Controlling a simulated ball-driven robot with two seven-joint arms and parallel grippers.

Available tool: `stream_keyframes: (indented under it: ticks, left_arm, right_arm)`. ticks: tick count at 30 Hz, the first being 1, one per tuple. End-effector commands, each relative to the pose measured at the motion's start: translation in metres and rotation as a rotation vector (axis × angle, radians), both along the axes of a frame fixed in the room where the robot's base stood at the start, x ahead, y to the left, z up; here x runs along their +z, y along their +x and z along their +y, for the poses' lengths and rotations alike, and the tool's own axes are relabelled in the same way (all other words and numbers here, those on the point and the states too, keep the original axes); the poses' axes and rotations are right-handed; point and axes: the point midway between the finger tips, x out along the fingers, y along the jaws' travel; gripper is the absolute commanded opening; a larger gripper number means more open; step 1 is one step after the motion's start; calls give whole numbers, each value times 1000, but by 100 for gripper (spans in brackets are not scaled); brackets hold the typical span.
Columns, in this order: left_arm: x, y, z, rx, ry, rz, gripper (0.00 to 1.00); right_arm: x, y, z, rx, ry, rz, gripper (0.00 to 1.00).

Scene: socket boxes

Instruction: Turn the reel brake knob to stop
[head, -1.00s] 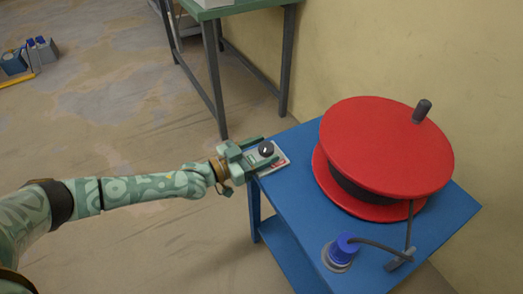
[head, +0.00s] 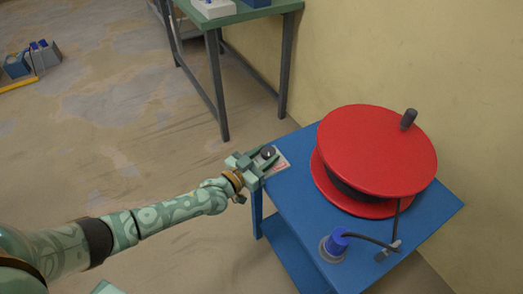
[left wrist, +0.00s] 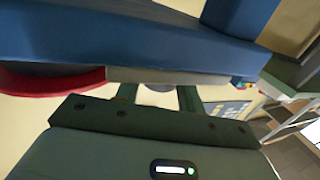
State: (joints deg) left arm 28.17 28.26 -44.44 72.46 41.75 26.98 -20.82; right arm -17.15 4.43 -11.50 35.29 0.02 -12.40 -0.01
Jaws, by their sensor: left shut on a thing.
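The dark round brake knob (head: 268,152) sits on a pale label plate (head: 282,163) at the left corner of the blue table (head: 300,200). My left gripper (head: 264,159) is shut on the knob, one finger on either side. In the left wrist view the fingers (left wrist: 158,97) close around a small grey part that looks like the knob (left wrist: 158,87). The knob's pointer and the label text are too small to read. The red reel (head: 375,150) with its dark crank handle (head: 408,119) stands on the table to the right.
A blue plug in a socket (head: 336,243) stands at the table's front, its dark cable running to the reel through a grey clamp (head: 388,251). A green-topped table (head: 240,14) stands behind against the wall. Open floor lies to the left.

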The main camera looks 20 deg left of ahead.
Motion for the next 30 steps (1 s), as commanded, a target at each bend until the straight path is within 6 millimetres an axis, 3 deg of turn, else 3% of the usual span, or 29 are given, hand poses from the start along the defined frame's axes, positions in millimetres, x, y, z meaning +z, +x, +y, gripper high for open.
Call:
stream_keyframes:
  ticks: [1,9,19,30]
  left_arm:
    - [10,-2,-3,41,-8,-1,16]
    - [4,-2,-7,267,-7,2,16]
    - [-1,-2,-9,463,-3,3,16]
    - [-1,-1,-9,537,0,0,16]
  right_arm:
    - [13,8,-1,1,-1,-18,100]
    - [34,19,-1,2,-2,-44,100]
    - [41,22,-1,2,-2,-51,100]
    - [42,23,-1,2,-2,-52,100]
